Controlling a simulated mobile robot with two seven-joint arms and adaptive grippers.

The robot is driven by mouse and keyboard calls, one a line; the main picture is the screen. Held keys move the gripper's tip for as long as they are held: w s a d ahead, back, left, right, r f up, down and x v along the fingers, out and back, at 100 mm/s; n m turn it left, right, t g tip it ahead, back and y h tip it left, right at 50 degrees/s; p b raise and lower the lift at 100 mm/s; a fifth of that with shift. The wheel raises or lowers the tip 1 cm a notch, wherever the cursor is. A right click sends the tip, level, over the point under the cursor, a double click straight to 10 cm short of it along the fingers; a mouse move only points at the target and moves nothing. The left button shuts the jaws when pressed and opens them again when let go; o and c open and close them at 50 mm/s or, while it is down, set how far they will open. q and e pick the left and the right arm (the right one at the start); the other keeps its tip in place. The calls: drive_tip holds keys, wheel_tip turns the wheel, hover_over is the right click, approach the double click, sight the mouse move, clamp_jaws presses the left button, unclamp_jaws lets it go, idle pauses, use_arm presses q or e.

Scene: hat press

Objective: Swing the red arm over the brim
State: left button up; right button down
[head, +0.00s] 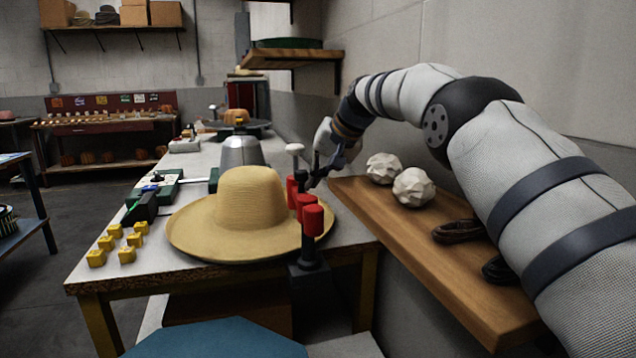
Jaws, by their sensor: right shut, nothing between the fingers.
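A straw hat (248,205) with a wide brim lies crown up on the near bench. Red cylindrical parts stand at the brim's right edge: the nearest (313,219) is on a dark post, and another red part (291,190) stands farther back. I cannot tell from this view which red piece is the swinging arm or whether it overlaps the brim. My right gripper (316,172) is beside and just behind the red parts, shut and empty; whether it touches them is unclear. My left gripper is not in view.
A wooden shelf (425,255) on the right holds white faceted lumps (413,187) and dark coiled items (459,231). Yellow blocks (126,254) and a dark green device (152,203) are left of the hat. A grey metal cone (240,151) stands behind it.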

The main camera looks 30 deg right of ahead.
sight(299, 177)
drive_tip(key=shift+w+a+n, duration=0.15)
drive_tip(key=shift+w+a, duration=0.3)
drive_tip(key=shift+a, duration=0.3)
drive_tip(key=shift+w+a+n, duration=0.15)
drive_tip(key=shift+w+a, duration=0.25)
drive_tip(key=shift+a, duration=0.35)
